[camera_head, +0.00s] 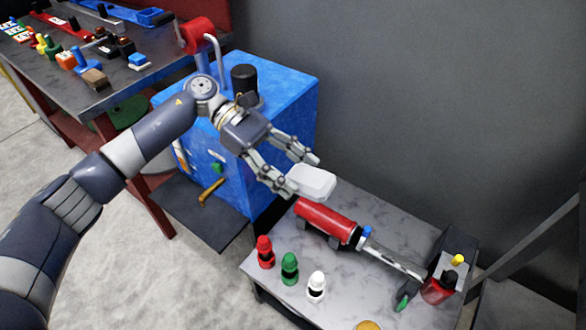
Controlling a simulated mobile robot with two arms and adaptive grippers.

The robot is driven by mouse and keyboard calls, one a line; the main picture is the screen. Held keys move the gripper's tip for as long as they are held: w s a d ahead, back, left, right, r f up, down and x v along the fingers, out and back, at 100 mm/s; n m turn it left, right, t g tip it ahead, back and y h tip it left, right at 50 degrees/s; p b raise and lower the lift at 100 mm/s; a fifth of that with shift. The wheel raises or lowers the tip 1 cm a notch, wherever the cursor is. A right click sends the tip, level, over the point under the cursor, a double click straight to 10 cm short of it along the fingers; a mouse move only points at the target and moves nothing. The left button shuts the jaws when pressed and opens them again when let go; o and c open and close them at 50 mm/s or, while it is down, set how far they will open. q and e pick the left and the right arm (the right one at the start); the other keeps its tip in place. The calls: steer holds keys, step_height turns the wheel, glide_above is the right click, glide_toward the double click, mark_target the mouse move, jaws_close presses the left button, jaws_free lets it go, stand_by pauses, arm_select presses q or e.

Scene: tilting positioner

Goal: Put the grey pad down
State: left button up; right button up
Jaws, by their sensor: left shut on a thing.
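The grey pad (312,181) is a pale, rounded block. My left gripper (306,175) is shut on it at the fingertips. It holds the pad over the far left part of the grey side table (350,290), beyond the red cylinder (325,222). The pad appears to be above the tabletop, but its exact height is hard to tell. My right gripper is not in view.
Red (265,252), green (289,268) and white (316,287) small pieces stand near the table's left edge. A blue cabinet (285,95) stands behind my arm. A cluttered workbench (110,90) is upper left.

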arm_select(q)
steer(key=shift+s+d+f+n+t+h, duration=0.2)
steer(key=shift+s+d+n, duration=0.1)
steer(key=shift+s, duration=0.3)
steer(key=shift+s+d+f+n+t+h, duration=0.15)
steer(key=shift+s+d+n+t, duration=0.1)
steer(key=shift+s, duration=0.35)
steer(key=shift+s+n+t, duration=0.25)
steer(key=shift+s+t, duration=0.15)
steer(key=shift+t, duration=0.05)
steer(key=s+a+n+t+y, duration=0.1)
steer(key=a+n+t, duration=0.4)
steer(key=a, duration=0.3)
steer(key=s+a+n+t, duration=0.2)
steer(key=a+n+t, duration=0.4)
steer(key=a, duration=0.3)
steer(key=shift+s+f+t+y, duration=0.25)
steer(key=shift+f+t+y, duration=0.15)
steer(key=shift+t, duration=0.4)
